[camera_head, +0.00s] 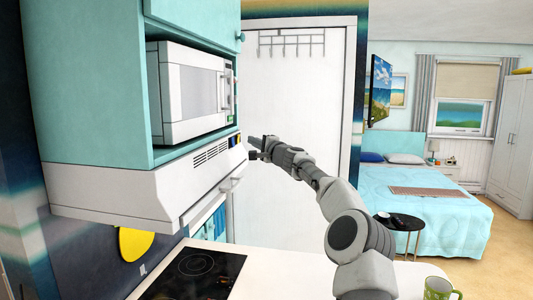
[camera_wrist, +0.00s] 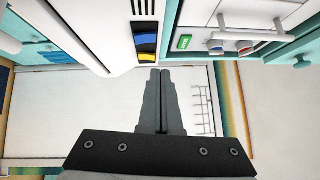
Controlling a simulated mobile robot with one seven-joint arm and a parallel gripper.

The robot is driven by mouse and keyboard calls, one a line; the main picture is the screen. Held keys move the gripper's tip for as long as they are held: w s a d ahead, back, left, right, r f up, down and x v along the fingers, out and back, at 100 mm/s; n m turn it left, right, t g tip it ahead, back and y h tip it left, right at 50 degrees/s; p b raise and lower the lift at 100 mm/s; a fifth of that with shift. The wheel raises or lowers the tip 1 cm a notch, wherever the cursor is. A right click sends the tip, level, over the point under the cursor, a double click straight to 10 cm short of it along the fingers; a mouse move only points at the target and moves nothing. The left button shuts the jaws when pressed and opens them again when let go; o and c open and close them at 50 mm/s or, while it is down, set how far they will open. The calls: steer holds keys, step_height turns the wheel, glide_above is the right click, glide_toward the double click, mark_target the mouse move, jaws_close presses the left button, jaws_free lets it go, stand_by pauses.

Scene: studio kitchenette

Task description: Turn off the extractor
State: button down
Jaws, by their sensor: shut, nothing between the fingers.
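The extractor is a white hood (camera_head: 120,190) under the wall cabinet, with dark vent slots on its front. A small dark panel with blue and yellow switches (camera_head: 237,140) sits at the right end of its front. In the wrist view the switch panel (camera_wrist: 145,42) shows just beyond and slightly left of the fingertips. My gripper (camera_head: 254,148) is in front of the hood's right end, close to the panel. In the wrist view my gripper (camera_wrist: 159,72) has its fingers together and empty. A gap seems to show between fingertips and panel, but contact is hard to judge.
A white microwave (camera_head: 185,92) with a protruding handle sits in the teal cabinet (camera_head: 95,80) above the hood. Below are a black cooktop (camera_head: 198,276), a white counter (camera_head: 285,268) and a green mug (camera_head: 438,289). A white door (camera_head: 290,110) stands behind my gripper.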

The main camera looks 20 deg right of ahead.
steer(key=b+v, duration=0.4)
steer(key=v, duration=0.3)
steer(key=shift+d+r+b, duration=0.2)
steer(key=shift+r+b, duration=0.1)
steer(key=shift+r, duration=0.3)
steer(key=shift+s, duration=0.1)
